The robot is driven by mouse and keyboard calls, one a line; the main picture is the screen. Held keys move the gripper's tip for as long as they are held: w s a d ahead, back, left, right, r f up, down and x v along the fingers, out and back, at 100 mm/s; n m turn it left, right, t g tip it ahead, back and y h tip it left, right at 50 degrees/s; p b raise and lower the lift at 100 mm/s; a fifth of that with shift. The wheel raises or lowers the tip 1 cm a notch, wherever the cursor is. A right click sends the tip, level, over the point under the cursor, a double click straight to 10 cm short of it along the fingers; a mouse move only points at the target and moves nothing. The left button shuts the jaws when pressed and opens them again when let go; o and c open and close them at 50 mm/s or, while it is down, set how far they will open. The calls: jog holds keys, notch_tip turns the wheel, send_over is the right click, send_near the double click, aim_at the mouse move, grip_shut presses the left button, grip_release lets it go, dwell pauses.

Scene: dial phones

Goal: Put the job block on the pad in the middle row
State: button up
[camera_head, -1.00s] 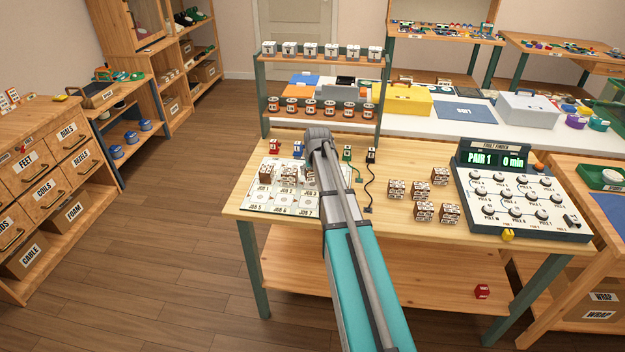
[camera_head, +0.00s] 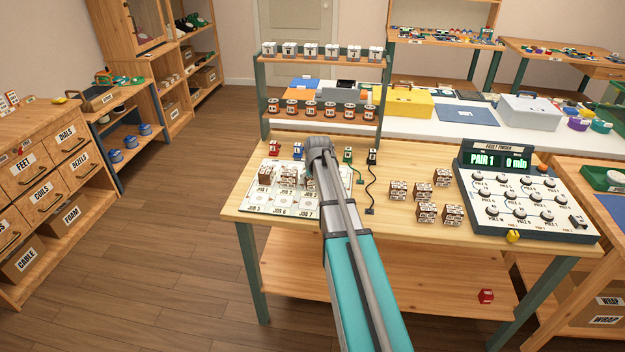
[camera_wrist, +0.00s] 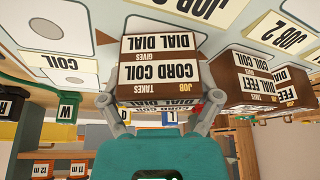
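A brown job block (camera_wrist: 160,72) with white labels reading "CORD COIL" and "DIAL DIAL" sits between the fingers of my gripper (camera_wrist: 161,104) in the wrist view. Both fingers press against its sides. The wrist picture shows the labels upside down. A white mat of job pads (camera_head: 256,200) lies at the left of the bench. My arm covers its right part and hides my fingertips in the head view. Other job blocks stand on the mat, one at its back left (camera_head: 266,170). One beside the held block (camera_wrist: 262,85) shows in the wrist view.
Several brown blocks (camera_head: 425,212) stand right of my arm, before the fault finder panel (camera_head: 525,195). A two-tier rack (camera_head: 322,90) stands at the bench's back. Small coloured parts (camera_head: 348,154) and a black cord (camera_head: 369,190) lie near my wrist. Bare wood shows between the arm and blocks.

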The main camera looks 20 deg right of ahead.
jog(key=shift+o, duration=0.5)
jog(key=shift+r, duration=0.25)
jog(key=p+v, duration=1.1)
jog(key=shift+s+r, duration=0.2)
jog(key=shift+r, duration=0.15)
jog(key=shift+a, duration=0.1)
dwell(0.6)
jog(key=s+a+f+n+g, duration=0.1)
jog(key=s+a+g, duration=0.3)
jog(key=s+a, duration=1.8)
jog(key=shift+f+n+y, duration=0.2)
jog(key=shift+n+y, duration=0.2)
jog(key=shift+n, duration=0.3)
